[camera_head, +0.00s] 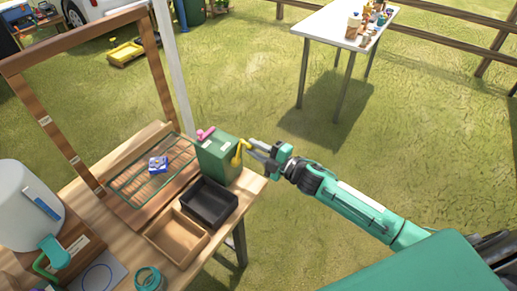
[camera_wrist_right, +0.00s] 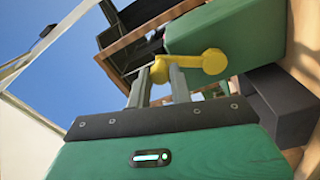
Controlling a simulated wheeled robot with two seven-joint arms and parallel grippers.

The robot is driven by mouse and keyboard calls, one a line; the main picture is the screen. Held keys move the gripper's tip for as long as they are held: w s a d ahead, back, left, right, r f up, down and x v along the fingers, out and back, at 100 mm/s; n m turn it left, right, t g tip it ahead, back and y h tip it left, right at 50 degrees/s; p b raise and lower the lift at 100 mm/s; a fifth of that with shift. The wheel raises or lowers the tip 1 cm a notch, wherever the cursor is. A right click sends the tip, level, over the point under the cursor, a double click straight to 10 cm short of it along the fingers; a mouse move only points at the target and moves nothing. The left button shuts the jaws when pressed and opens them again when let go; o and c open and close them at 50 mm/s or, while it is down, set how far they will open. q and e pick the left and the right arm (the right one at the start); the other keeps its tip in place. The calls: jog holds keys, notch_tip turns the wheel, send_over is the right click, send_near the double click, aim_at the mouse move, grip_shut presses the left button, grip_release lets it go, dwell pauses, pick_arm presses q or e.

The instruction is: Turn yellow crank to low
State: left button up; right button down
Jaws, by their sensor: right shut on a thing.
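The yellow crank (camera_head: 238,154) is on the right side of a green box (camera_head: 214,166) near the table's right edge. In the right wrist view the crank (camera_wrist_right: 205,62) shows a rounded knob and an arm reaching to a round end against the green box (camera_wrist_right: 232,33). My right gripper (camera_head: 254,149) reaches in from the right and is shut on the crank; in the wrist view its fingers (camera_wrist_right: 165,75) meet at the crank's knob. A pink handle (camera_head: 205,132) sits on top of the box. Any low marking is not readable.
A black tray (camera_head: 232,203) and a wooden tray (camera_head: 160,238) lie in front of the box. A wire rack (camera_head: 135,190) with a blue-and-white packet (camera_head: 158,164) is to its left. A wooden frame post (camera_head: 160,80) stands behind.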

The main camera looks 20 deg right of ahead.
jog(key=shift+s+a+r+n, duration=0.25)
jog(key=shift+a+n, duration=0.2)
jog(key=shift+n, duration=0.55)
jog(key=shift+s, duration=0.1)
jog(key=c, duration=1.3)
grip_release()
jog(key=shift+o, duration=0.2)
jog(key=shift+f, duration=0.1)
jog(key=b+v, duration=0.4)
jog(key=v, duration=0.9)
jog(key=shift+s+d, duration=0.2)
jog(key=shift+s, duration=0.1)
